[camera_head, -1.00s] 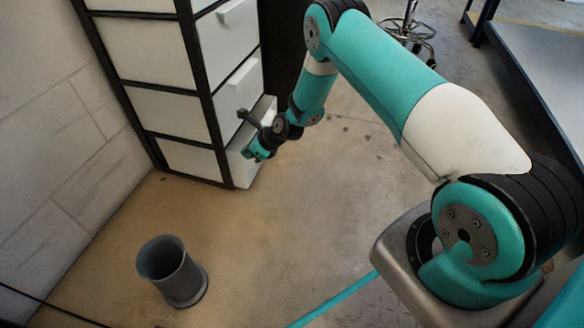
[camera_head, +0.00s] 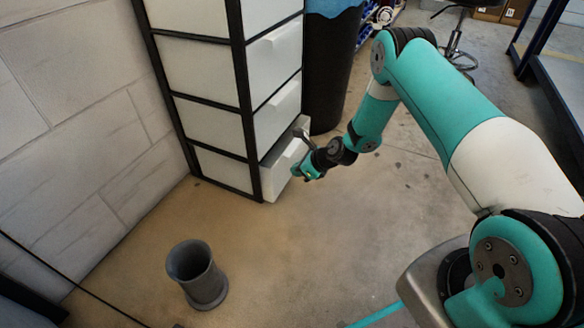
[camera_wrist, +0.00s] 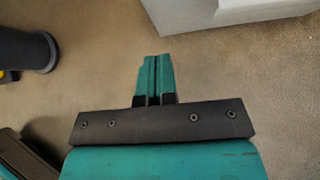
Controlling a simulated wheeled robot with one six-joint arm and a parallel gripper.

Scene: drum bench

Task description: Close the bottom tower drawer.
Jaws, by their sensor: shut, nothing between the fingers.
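The white drawer tower with a black frame (camera_head: 241,95) stands at the upper left of the head view. Its bottom drawer (camera_head: 281,178) juts out from the frame, with part of its top edge showing. My gripper (camera_head: 302,171) is shut and empty, low at the drawer's front; whether it touches is unclear from the head view. In the wrist view, the shut fingers (camera_wrist: 156,62) point over bare floor. A pale box-like edge, likely the bottom drawer (camera_wrist: 215,12), crosses the top right, apart from the fingertips in the picture.
A grey open bin (camera_head: 198,277) stands on the floor in front of the tower. A dark bin with a blue liner (camera_head: 330,70) stands beside the tower. A block wall (camera_head: 75,110) runs along the left. The floor in front of the drawer is clear.

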